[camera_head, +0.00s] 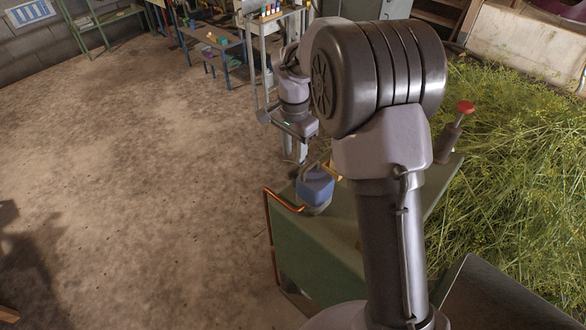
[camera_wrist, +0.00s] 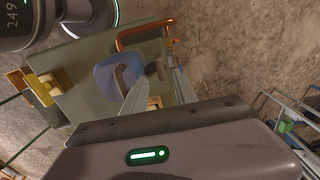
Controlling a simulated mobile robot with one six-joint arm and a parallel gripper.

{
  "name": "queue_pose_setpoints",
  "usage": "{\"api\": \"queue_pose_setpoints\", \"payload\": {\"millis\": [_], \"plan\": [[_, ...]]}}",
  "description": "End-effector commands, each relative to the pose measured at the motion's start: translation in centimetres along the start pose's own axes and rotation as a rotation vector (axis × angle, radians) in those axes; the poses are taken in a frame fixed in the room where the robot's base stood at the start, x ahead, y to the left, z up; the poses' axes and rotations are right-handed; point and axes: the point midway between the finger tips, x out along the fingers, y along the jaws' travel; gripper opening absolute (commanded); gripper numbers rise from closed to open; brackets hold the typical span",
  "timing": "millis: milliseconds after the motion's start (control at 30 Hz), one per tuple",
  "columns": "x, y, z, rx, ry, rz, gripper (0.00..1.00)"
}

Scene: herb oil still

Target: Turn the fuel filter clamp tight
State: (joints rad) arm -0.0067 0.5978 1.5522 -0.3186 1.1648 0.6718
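I cannot make out a fuel filter clamp for certain in either view. A blue block-like object (camera_head: 315,187) with a grey handle or strap stands on a green cabinet top (camera_head: 345,232); it also shows in the wrist view (camera_wrist: 108,75). A copper-coloured pipe or rail (camera_wrist: 143,33) runs along the cabinet edge beside it, also in the head view (camera_head: 284,204). My gripper (camera_wrist: 147,72) is open, with its two pale fingers apart over the cabinet. The blue object lies beyond the fingers in the wrist view; I see no contact.
A yellow part (camera_wrist: 42,89) sits at the cabinet's left in the wrist view. A red-knobbed dark cylinder (camera_head: 448,138) stands at the cabinet's right, near a large herb heap (camera_head: 520,170). Benches and shelving stand behind.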

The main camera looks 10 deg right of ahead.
Motion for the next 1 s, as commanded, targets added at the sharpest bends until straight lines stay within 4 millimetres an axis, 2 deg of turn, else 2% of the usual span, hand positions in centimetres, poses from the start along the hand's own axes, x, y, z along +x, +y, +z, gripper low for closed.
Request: {"api": "queue_pose_setpoints", "payload": {"millis": [33,200,333,567,733,767,1000], "plan": [[1.8,0.1,0.0,-0.001,-0.001,0.002,0.34],[4.6,0.0,0.0,0.000,0.000,0.000,0.34],[5.3,0.0,0.0,-0.001,0.001,-0.001,0.34],[5.2,0.0,0.0,-0.001,0.001,-0.001,0.34],[5.2,0.0,0.0,-0.001,0.001,-0.001,0.03],[5.2,0.0,0.0,-0.001,0.001,-0.001,0.00],[5.2,0.0,0.0,-0.004,0.000,-0.001,0.00]]}}
